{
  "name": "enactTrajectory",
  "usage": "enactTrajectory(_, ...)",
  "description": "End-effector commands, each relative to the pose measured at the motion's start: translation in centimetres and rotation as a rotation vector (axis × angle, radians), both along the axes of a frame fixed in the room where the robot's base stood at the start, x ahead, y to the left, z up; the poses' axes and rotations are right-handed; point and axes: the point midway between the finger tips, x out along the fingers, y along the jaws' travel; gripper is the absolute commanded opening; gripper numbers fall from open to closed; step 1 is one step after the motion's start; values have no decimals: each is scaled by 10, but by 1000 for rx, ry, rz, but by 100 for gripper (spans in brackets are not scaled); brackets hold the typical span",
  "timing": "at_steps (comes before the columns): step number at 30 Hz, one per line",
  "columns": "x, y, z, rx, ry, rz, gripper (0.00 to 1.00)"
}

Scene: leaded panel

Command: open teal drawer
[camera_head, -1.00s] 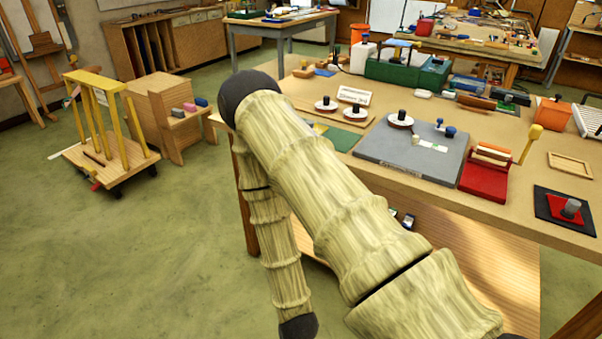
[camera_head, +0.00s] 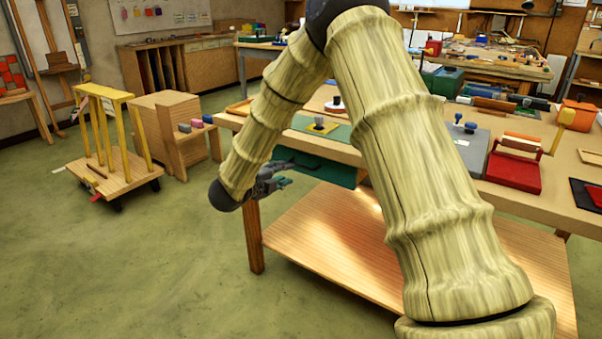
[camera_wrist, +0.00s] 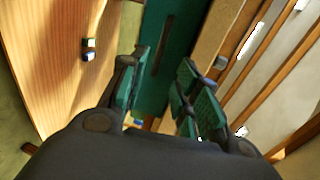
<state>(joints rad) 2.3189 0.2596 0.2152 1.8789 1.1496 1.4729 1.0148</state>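My gripper (camera_head: 276,181) is just left of the drawer in the head view. In the wrist view my gripper (camera_wrist: 158,92) is open with its fingers spread and the teal face beyond them. Nothing is seen between the fingers. Contact cannot be told.
The workbench top (camera_head: 520,200) carries a red tray (camera_head: 513,172) and several tools. A wooden lower shelf (camera_head: 330,235) lies beneath, with a bench leg (camera_head: 254,238) near my gripper. A wooden cart (camera_head: 112,178) stands left. The green floor (camera_head: 150,270) in front is clear.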

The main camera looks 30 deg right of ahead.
Motion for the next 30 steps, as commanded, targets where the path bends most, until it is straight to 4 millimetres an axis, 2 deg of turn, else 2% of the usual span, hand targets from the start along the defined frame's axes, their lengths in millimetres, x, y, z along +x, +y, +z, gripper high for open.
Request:
enactTrajectory(18, 32, -79, -19, -1, 3, 2, 32)
enactTrajectory(24, 38, -91, -22, -2, 4, 3, 32)
enactTrajectory(30, 39, -94, -22, -2, 4, 4, 32)
